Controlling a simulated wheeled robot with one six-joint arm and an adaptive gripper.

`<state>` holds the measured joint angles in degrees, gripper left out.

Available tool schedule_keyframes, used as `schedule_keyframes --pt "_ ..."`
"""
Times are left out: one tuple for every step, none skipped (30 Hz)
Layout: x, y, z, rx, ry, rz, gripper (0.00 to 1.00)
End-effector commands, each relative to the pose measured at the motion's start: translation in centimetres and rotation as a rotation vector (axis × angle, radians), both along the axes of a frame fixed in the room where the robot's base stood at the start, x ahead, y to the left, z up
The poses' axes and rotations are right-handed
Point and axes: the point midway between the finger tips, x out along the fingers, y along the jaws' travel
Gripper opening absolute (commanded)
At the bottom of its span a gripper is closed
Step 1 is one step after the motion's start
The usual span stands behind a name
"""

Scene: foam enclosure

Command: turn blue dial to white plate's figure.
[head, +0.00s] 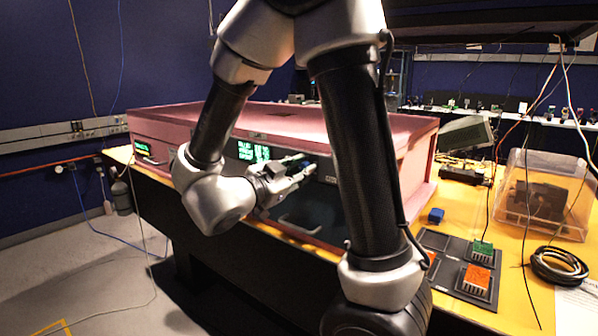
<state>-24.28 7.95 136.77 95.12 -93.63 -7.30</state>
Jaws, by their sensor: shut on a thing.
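The pink foam enclosure (285,119) stands on the yellow bench with a dark front panel. My gripper (304,171) reaches the panel from the left, its fingers closed at a small blue dial (293,159), mostly covered by the fingers. The dial's pointer and marks cannot be made out.
A second green display (143,148) is on the enclosure's left face. On the bench to the right are a blue block (436,215), a dark tray (437,243) with a green part (481,249) and an orange part (476,278), a clear bin (545,195) and coiled black cable (558,266).

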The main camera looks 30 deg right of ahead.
Motion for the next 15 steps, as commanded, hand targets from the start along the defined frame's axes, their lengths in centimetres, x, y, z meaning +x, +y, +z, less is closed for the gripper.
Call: schedule_keyframes --pt "0.00 0.01 -0.03 0.012 -0.033 0.000 0.00" --pt "0.00 0.01 -0.03 0.020 -0.056 0.000 0.00" --pt "0.01 0.01 -0.03 0.029 -0.085 0.000 0.00" --pt "0.01 0.01 -0.03 0.036 -0.107 0.000 0.00" --pt "0.01 0.01 -0.03 0.043 -0.128 0.000 0.00" --pt "0.02 0.02 -0.02 0.051 -0.154 0.000 0.00" --pt "0.02 0.02 -0.02 0.058 -0.173 0.000 0.00" --pt "0.02 0.02 -0.02 0.063 -0.191 0.000 0.00" --pt "0.02 0.02 -0.02 0.071 -0.213 0.000 0.00" --pt "0.03 0.02 -0.02 0.076 -0.229 0.000 0.00" --pt "0.03 0.02 -0.02 0.080 -0.243 0.000 0.00" --pt "0.03 0.02 -0.02 0.086 -0.261 0.000 0.00" --pt "0.03 0.02 -0.02 0.090 -0.273 0.000 0.00" --pt "0.03 0.02 -0.02 0.094 -0.285 0.000 0.00" --pt "0.03 0.02 -0.02 0.098 -0.297 0.000 0.00"
